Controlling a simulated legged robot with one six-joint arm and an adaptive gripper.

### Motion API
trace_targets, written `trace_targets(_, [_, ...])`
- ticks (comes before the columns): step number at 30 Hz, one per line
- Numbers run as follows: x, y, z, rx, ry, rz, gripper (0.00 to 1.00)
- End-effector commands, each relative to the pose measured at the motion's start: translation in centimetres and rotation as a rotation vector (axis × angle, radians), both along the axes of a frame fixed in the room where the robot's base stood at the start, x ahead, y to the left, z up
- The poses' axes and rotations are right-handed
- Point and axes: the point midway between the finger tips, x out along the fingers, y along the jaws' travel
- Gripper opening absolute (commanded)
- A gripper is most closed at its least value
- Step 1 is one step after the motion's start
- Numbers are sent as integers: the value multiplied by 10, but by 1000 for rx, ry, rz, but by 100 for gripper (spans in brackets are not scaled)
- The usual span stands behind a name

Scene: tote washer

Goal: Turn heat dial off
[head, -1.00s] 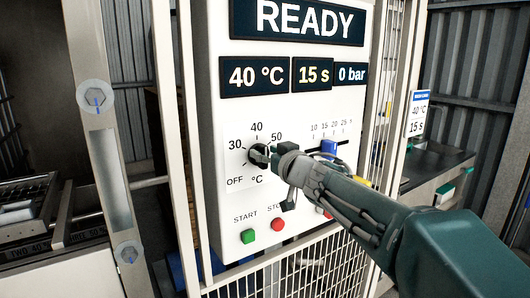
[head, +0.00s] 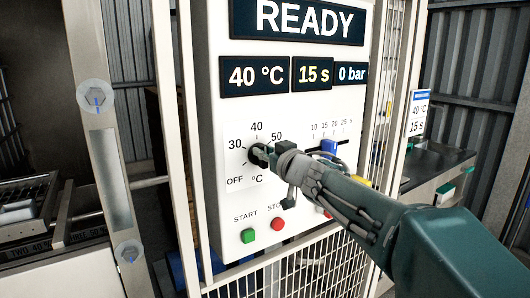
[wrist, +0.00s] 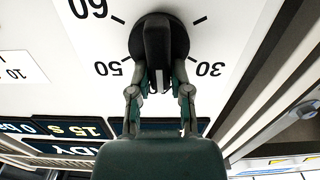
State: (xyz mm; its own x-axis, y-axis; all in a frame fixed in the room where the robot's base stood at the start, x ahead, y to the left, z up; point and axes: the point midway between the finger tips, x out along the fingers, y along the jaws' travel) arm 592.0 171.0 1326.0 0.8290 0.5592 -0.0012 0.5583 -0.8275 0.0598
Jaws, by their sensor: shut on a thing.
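The heat dial (head: 257,154) is a round black knob on the white control panel, with marks for OFF, 30, 40 and 50. In the wrist view, which sees the panel upside down, the dial (wrist: 158,28) has a raised bar standing upright in the picture, in line with the spot between 50 and 30. My gripper (wrist: 160,82) has its two fingers on either side of that bar, shut on it. In the head view my gripper (head: 268,156) reaches the dial from the right and hides part of it. The temperature display (head: 255,76) reads 40 °C.
A green START button (head: 248,236) and a red STOP button (head: 278,224) sit below the dial. A blue selector (head: 328,147) is to the right, close above my arm. Mesh guarding (head: 290,275) and metal posts frame the panel. The upper display (head: 310,18) reads READY.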

Motion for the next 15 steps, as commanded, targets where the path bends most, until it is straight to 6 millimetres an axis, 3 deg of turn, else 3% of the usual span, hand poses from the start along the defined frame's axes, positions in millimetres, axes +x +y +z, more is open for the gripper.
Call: trace_targets(15, [-5,7,-2,-344,-233,4,0])
